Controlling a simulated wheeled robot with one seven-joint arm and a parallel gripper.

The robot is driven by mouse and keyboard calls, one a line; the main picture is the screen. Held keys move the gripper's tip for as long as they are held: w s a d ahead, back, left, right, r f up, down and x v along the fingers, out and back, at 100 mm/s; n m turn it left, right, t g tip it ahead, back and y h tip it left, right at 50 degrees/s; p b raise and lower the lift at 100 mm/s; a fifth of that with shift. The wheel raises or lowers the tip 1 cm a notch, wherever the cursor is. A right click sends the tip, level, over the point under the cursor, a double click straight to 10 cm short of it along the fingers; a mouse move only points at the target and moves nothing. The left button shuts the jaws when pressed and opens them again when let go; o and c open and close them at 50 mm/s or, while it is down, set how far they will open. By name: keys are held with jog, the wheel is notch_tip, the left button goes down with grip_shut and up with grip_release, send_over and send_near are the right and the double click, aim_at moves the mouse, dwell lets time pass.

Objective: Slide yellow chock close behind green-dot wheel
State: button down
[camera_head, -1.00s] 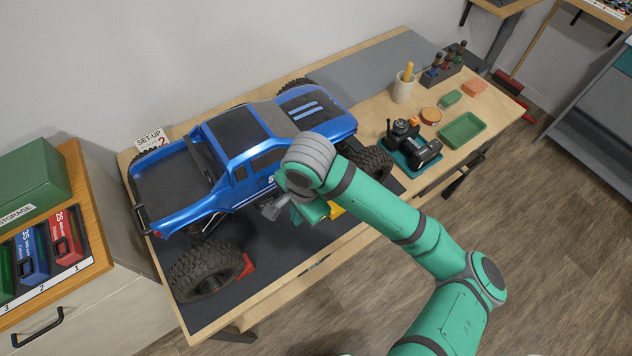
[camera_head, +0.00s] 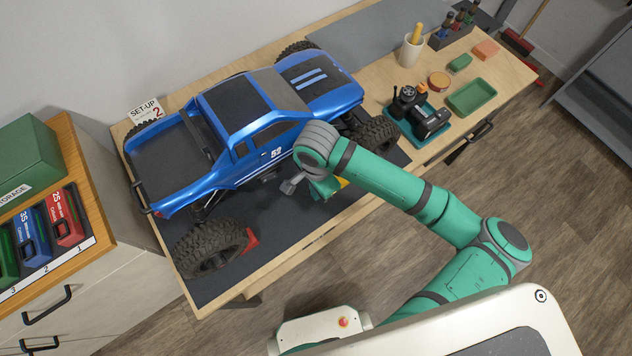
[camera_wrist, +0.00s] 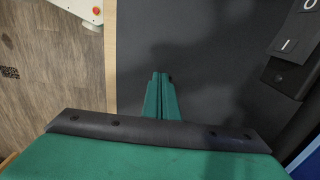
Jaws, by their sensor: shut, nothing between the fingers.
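The yellow chock (camera_head: 343,184) shows only as a small yellow patch beside my gripper, near the front wheel (camera_head: 378,133) of the blue truck (camera_head: 255,135). My wrist and gripper hide the rest of it. My gripper (camera_head: 325,190) is low over the dark mat (camera_head: 285,215) at the truck's near side. In the wrist view my gripper (camera_wrist: 160,82) is shut and empty over bare mat, with no yellow chock in sight. A red chock (camera_head: 251,240) is beside the rear wheel (camera_head: 210,248). I cannot make out a green dot on any wheel.
The table's near wooden edge (camera_head: 325,232) lies close to my gripper. A teal tray with a dark device (camera_head: 425,120) stands right of the front wheel. A green tray (camera_head: 470,97) and a cup (camera_head: 411,50) are farther back. Storage drawers (camera_head: 60,260) stand at left.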

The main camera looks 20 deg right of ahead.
jog(key=shift+w+d+r, duration=0.1)
jog(key=shift+w+d, duration=0.15)
jog(key=shift+d, duration=0.35)
jog(key=shift+w+d+r, duration=0.1)
jog(key=shift+w+d, duration=0.1)
jog(key=shift+d, duration=0.4)
jog(key=shift+w+d, duration=0.25)
jog(key=shift+d, duration=0.35)
jog(key=shift+w+d, duration=0.2)
jog(key=shift+d, duration=0.3)
jog(key=shift+w+d, duration=0.15)
jog(key=shift+d, duration=0.3)
jog(key=a, duration=0.2)
jog(key=s+a, duration=0.1)
jog(key=a, duration=0.1)
jog(key=shift+s+a, duration=0.15)
jog(key=shift+s, duration=0.05)
notch_tip(320, 180, up, 10)
jog(key=shift+d, duration=0.3)
